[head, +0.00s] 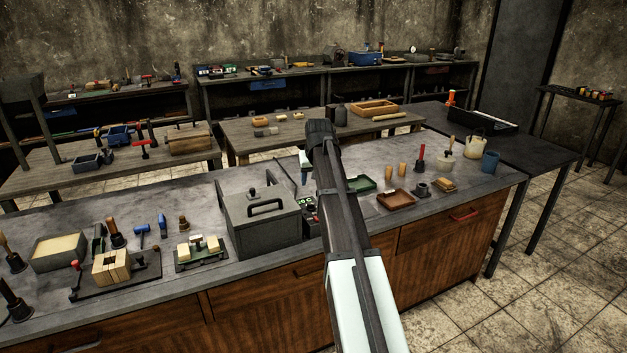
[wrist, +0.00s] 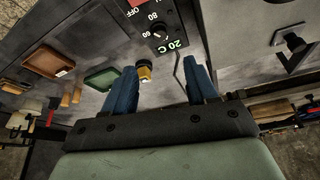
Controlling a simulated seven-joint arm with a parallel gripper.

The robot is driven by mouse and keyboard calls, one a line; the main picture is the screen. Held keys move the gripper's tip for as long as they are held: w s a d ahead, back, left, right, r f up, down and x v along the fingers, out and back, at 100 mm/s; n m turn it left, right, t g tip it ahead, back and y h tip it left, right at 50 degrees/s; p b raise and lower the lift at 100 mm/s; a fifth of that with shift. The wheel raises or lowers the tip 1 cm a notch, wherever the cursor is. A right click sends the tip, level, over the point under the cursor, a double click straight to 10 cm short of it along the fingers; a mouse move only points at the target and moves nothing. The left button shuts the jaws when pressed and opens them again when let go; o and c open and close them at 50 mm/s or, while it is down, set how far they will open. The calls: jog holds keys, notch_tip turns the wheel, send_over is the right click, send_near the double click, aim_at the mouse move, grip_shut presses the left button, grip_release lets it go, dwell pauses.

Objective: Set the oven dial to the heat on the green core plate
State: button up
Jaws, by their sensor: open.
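The oven (head: 262,218) is a grey box with a black lid handle on the bench. Its control panel (head: 310,212) is on its right side, partly behind my arm. In the wrist view the panel (wrist: 172,22) shows a green "20 C" readout and the marks 60 and 80; the dial is dark and its setting is unclear. A green tray-like plate (wrist: 101,79), also in the head view (head: 361,185), lies beside a brown one (wrist: 48,62); I cannot read any heat on the green one. My gripper (wrist: 160,66) is open and empty, its fingers apart near the panel.
A small yellow-and-black item (wrist: 145,71) shows between the fingers. The brown tray (head: 396,200), wooden pegs (head: 402,169) and a red-handled tool (head: 420,157) stand to the right. Moulding tools and a wooden block (head: 112,266) stand left of the oven.

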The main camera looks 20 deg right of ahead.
aim_at(311, 203)
jog(key=x, duration=1.3)
jog(key=shift+w+f, duration=0.2)
jog(key=shift+f, duration=0.15)
jog(key=shift+c, duration=0.4)
jog(key=c, duration=0.9)
jog(key=shift+m, duration=0.3)
jog(key=shift+w+a+m+g+h, duration=0.1)
jog(key=shift+m+g+h, duration=0.3)
jog(key=shift+m, duration=0.9)
jog(key=shift+m+g+h, duration=0.1)
jog(key=shift+m+h, duration=0.5)
jog(key=shift+m, duration=0.7)
